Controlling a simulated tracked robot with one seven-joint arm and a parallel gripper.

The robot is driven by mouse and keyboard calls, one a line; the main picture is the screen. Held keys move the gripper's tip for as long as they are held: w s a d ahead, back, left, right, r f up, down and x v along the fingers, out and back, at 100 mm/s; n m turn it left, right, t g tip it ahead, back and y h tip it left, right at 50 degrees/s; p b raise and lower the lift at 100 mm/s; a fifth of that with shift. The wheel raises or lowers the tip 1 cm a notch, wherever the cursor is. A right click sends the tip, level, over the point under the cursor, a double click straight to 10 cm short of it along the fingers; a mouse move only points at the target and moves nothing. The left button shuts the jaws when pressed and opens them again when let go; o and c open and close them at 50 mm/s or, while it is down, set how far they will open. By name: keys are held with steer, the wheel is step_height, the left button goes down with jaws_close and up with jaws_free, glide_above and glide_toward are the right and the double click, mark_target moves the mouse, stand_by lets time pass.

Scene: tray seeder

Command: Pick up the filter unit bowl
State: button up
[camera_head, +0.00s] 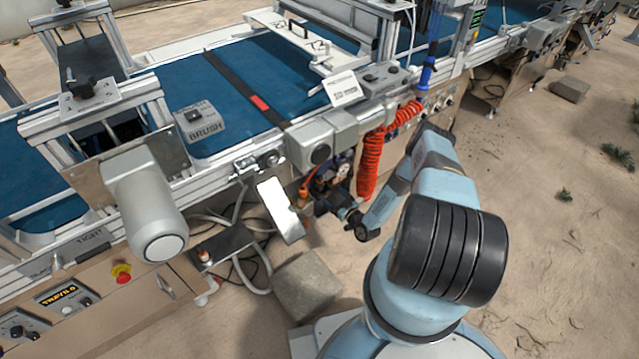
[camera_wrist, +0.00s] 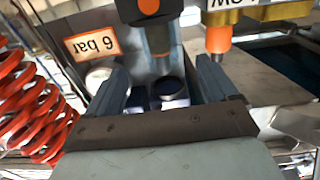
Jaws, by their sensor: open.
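My gripper (camera_wrist: 164,76) is open in the wrist view, with one finger on each side. Between the fingers is a short dark cylinder with a pale end (camera_wrist: 171,90), which looks like the filter unit bowl; I cannot tell whether the fingers touch it. Grey housing with orange-tipped parts is beyond it. In the head view my gripper (camera_head: 335,207) is low beside the machine's front, below the small filter and gauge fittings (camera_head: 341,168). The bowl cannot be made out there.
A red coiled hose (camera_head: 370,160) hangs close to my arm and shows at left in the wrist view (camera_wrist: 30,105). A tilted pale panel (camera_head: 280,209) is left of my gripper. A grey block (camera_head: 305,285) lies below. Sandy ground at right is mostly open.

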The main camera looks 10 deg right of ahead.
mark_target(324, 185)
steer(key=x, duration=1)
steer(key=shift+w+a+r, duration=0.1)
steer(key=shift+w+r, duration=0.1)
steer(key=shift+w, duration=0.15)
steer(key=c, duration=1.1)
steer(key=shift+r, duration=0.1)
